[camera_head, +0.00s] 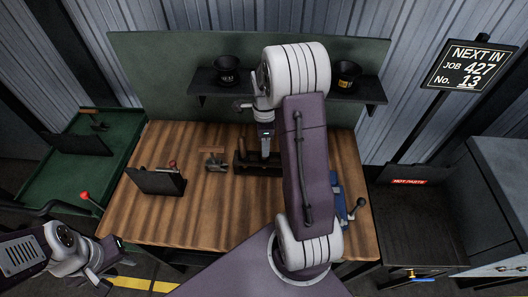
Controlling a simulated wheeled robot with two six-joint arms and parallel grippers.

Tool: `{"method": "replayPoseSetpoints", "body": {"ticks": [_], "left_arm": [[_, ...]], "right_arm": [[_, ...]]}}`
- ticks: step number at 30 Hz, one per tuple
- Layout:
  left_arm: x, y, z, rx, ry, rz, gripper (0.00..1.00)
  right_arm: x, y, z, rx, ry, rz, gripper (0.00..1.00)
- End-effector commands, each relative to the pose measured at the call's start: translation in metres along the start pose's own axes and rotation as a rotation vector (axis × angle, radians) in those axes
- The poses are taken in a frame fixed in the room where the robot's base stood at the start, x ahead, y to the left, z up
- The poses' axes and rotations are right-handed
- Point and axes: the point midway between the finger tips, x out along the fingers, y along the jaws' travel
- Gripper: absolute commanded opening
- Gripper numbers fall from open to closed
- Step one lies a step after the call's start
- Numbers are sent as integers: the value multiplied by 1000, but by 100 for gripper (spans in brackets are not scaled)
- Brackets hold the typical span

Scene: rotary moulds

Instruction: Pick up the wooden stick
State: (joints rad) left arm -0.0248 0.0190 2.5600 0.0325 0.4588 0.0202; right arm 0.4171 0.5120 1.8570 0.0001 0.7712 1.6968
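A short brown wooden piece (211,149), which may be the wooden stick, shows at the top of a small metal-looking item on the wooden bench. I cannot tell whether the two are joined. My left gripper (108,264) is at the lower left, off the bench's front edge, with its fingers apart and nothing seen between them. My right arm reaches up across the bench, and its gripper (265,150) points down at a dark block-shaped fixture (243,165), right of the brown piece. Its fingertips are too small and partly covered to read.
The wooden bench (160,220) has a dark upright plate (157,181) at left and a blue tool (340,203) at right. A shelf (300,91) holds two black buckets. A green tray table (60,180) stands left, a dark hot-parts bin (425,225) right. The bench's front left is clear.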

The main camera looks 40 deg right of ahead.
Motion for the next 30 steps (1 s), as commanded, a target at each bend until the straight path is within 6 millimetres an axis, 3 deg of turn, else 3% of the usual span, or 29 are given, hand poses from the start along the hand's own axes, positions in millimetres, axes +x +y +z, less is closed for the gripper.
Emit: {"method": "replayPoseSetpoints", "body": {"ticks": [7, 15, 16, 21, 30], "left_arm": [[-12, 0, -1, 0, 0, 0, 35], [-12, 0, -1, 0, 0, 0, 35], [-12, 0, -1, 0, 0, 0, 35], [-12, 0, -1, 0, 0, 0, 35], [-11, 0, -1, 0, 0, 0, 35]], "right_arm": [[41, 1, 1, 0, 1, 6, 48], [50, 1, 2, 0, 0, 2, 48], [50, 1, 2, 0, 0, 2, 45], [50, 1, 2, 0, 0, 2, 0], [47, 0, 2, 0, 0, 0, 0]]}}
